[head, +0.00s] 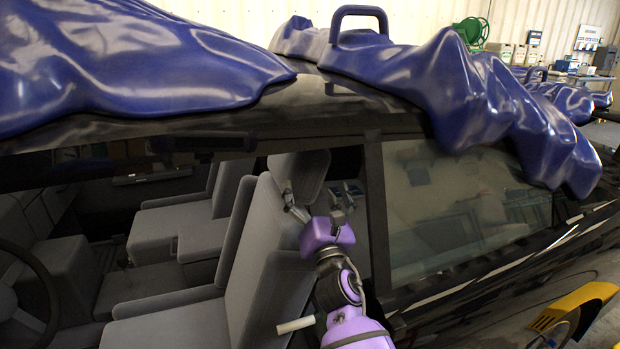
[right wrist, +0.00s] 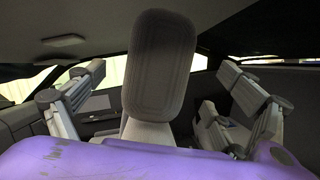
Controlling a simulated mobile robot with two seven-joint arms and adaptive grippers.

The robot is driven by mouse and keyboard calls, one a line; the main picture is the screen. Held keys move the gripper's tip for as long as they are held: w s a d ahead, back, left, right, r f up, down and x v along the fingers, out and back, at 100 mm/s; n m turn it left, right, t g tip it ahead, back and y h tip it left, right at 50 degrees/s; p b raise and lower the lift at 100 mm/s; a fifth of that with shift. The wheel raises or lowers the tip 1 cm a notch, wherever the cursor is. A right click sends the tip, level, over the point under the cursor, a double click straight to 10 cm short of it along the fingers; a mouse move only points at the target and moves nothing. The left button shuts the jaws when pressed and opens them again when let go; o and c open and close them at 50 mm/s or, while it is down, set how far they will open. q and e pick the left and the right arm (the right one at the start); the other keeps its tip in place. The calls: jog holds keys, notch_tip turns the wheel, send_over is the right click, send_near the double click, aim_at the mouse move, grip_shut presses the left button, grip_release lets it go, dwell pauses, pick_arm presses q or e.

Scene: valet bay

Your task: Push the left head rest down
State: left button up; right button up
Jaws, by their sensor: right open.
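The near front seat (head: 262,290) is grey, and its head rest (head: 299,170) stands at the top of its backrest, just under the car's roof edge. My right gripper (head: 318,196) is inside the open window, beside the head rest and slightly below its top. Its fingers are spread and hold nothing. In the right wrist view the head rest (right wrist: 160,66) is straight ahead, between the two open fingers and apart from them. A short stretch of its support shows below it. My left gripper is in neither view.
The black door pillar (head: 376,210) and rear window (head: 465,212) are close right of my arm. The roof edge (head: 340,128) with blue draped covers (head: 430,75) is above. The steering wheel (head: 30,295) and far front seat (head: 180,230) are to the left.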

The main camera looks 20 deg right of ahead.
jog(key=v, duration=0.6)
jog(key=shift+s, duration=0.2)
jog(key=shift+f, duration=0.15)
